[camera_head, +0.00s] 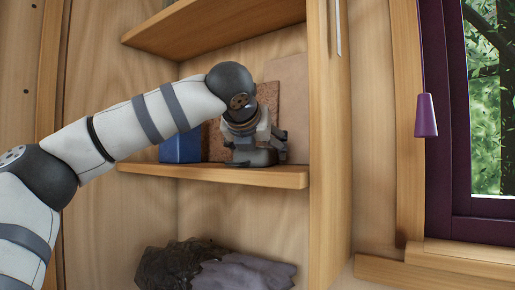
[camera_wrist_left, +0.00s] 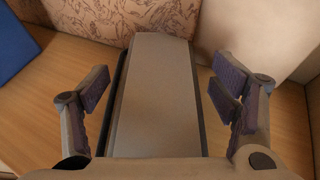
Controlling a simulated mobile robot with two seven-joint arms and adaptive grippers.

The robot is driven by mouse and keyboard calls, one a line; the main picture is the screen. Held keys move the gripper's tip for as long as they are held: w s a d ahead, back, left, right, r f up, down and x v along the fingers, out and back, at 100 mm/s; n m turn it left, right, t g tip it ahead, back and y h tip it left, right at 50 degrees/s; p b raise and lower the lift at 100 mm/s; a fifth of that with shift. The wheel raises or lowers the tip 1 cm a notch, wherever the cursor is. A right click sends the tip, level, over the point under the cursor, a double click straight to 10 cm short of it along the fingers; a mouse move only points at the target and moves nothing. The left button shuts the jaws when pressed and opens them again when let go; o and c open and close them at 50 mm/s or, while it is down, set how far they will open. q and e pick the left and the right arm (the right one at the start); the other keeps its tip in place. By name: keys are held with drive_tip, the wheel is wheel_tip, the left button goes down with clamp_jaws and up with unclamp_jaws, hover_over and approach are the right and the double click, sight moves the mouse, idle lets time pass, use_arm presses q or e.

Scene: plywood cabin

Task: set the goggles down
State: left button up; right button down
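My left gripper (camera_head: 262,140) reaches over the middle shelf of the cabinet. The left wrist view shows its fingers spread, with the gripper (camera_wrist_left: 161,92) open around a grey, flat-faced thing with dark sides, which I take for the goggles (camera_wrist_left: 155,100). Gaps show between the finger pads and its sides, so neither finger appears to touch it. In the head view a dark grey shape, likely the goggles (camera_head: 252,158), sits at shelf level under the gripper, mostly hidden by it. My right gripper is in neither view.
The shelf (camera_head: 225,174) holds a blue box (camera_head: 181,146) at left and a brown cork-like panel (camera_head: 216,141) behind. Another shelf (camera_head: 205,24) is above. Dark cloth (camera_head: 178,265) lies below. The cabinet's side panel (camera_head: 329,150) stands close at right, then a window (camera_head: 490,110).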

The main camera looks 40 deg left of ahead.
use_arm(q)
drive_tip(key=shift+d+r, duration=0.1)
drive_tip(key=shift+r, duration=0.1)
drive_tip(key=p+v, duration=0.1)
drive_tip(key=v, duration=1)
drive_tip(key=shift+s+r+p, duration=0.15)
drive_tip(key=shift+s+p, duration=0.1)
drive_tip(key=shift+p, duration=0.05)
drive_tip(key=shift+s+d, duration=0.15)
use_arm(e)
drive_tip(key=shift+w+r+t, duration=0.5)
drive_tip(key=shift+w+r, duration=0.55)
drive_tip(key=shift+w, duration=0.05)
